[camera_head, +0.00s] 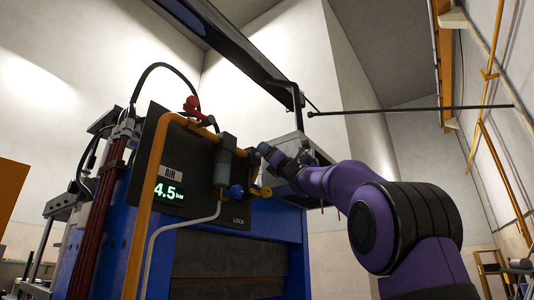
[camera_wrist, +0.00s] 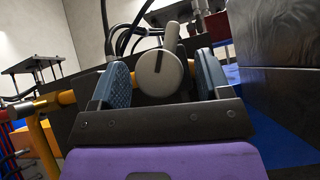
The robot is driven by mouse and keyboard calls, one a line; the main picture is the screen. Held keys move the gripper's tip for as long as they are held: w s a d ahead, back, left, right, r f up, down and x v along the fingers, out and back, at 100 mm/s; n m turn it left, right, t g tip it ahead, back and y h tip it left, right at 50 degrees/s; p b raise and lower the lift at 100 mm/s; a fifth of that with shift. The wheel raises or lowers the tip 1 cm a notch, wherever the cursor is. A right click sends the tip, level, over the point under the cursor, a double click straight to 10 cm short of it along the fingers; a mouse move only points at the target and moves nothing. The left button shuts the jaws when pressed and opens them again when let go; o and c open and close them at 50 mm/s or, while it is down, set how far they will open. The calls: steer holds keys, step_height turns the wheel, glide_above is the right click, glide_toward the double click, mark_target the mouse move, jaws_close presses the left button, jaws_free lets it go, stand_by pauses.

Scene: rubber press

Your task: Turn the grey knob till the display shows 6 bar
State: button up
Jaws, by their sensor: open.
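The grey knob (camera_wrist: 158,74) shows in the wrist view as a pale round face with a dark line on it. It lies between the two blue-padded fingers of my gripper (camera_wrist: 164,76), which are open with a narrow gap to the knob on each side. In the head view my gripper (camera_head: 264,152) is at the upper right of the dark panel (camera_head: 237,217), and I cannot make out the knob clearly there. The green display (camera_head: 168,192) under the AIR label reads 4.5 bar.
A yellow pipe (camera_head: 143,220) runs up and across the panel's front. A red fitting (camera_head: 193,105) with a black hose is above. In the wrist view a dark block (camera_wrist: 278,60) stands at right.

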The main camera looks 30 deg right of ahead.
steer(key=shift+w+a+r, duration=0.15)
steer(key=shift+w+r, duration=0.25)
steer(key=c, duration=0.9)
steer(key=shift+m+h, duration=0.5)
steer(key=shift+m, duration=0.1)
steer(key=m+h, duration=0.5)
steer(key=m, duration=0.1)
steer(key=shift+t+h, duration=0.3)
steer(key=shift+t, duration=0.1)
steer(key=m+g+h, duration=0.1)
steer(key=m+h, duration=0.5)
steer(key=m, duration=0.1)
steer(key=shift+g, duration=0.4)
steer(key=m+g+h, duration=0.2)
steer(key=m, duration=0.2)
steer(key=m+g+h, duration=0.1)
steer(key=m+g, duration=0.2)
steer(key=m, duration=0.1)
steer(key=shift+h, duration=0.4)
steer(key=shift+m, duration=0.3)
